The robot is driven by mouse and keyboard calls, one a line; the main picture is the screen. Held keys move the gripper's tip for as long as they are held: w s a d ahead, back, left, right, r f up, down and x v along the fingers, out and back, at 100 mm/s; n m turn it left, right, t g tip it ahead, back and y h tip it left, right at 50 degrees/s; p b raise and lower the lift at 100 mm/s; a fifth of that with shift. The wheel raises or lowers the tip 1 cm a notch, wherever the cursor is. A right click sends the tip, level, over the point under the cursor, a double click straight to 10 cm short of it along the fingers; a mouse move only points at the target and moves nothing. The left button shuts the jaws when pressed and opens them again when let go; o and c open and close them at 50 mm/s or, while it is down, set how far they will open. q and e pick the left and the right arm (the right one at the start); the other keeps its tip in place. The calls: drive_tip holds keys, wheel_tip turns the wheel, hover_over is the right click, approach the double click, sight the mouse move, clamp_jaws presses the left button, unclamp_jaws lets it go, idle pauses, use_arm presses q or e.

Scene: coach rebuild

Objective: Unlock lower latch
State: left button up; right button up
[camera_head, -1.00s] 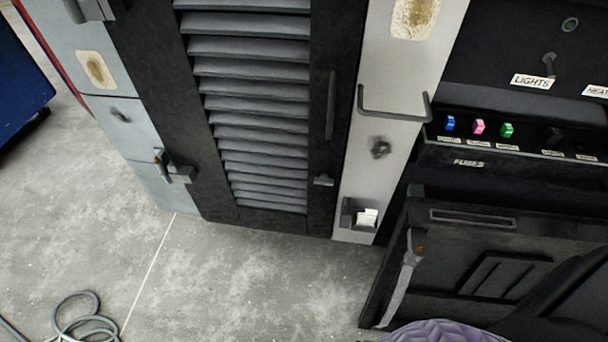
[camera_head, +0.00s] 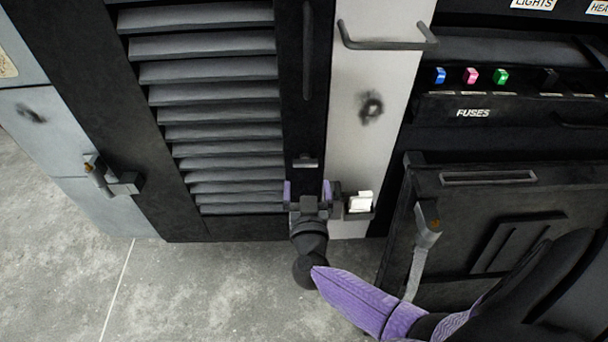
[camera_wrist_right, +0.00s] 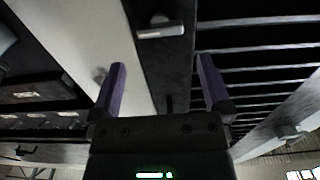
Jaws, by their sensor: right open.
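A small grey latch (camera_head: 305,162) sits low on the black frame of the louvred door (camera_head: 215,130), near its right edge. It also shows in the right wrist view as a pale bar (camera_wrist_right: 160,28) at the top, ahead of the fingers. My right gripper (camera_head: 307,192) is open and empty, just below the latch in the head view. Its purple fingers (camera_wrist_right: 162,66) stand apart in the wrist view, with the latch roughly centred beyond their tips and nothing between them. I cannot judge the remaining depth. My left gripper is not in view.
A white switch (camera_head: 360,202) in a grey housing sits right beside my right gripper. A U-shaped handle (camera_head: 388,44) sticks out of the white post above. A lever (camera_head: 424,240) is on the black panel at right. Another latch (camera_head: 112,180) is at the door's left side.

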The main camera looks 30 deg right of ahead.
sight(306, 166)
drive_tip(key=b+x, duration=0.1)
drive_tip(key=x, duration=0.1)
drive_tip(key=b+x, duration=0.1)
drive_tip(key=x, duration=0.2)
drive_tip(key=shift+w+f, duration=0.2)
drive_tip(key=shift+f, duration=0.05)
drive_tip(key=shift+w+d, duration=0.2)
drive_tip(key=shift+w, duration=0.1)
drive_tip(key=shift+r, duration=0.2)
drive_tip(key=c, duration=1.1)
drive_tip(key=shift+o, duration=0.2)
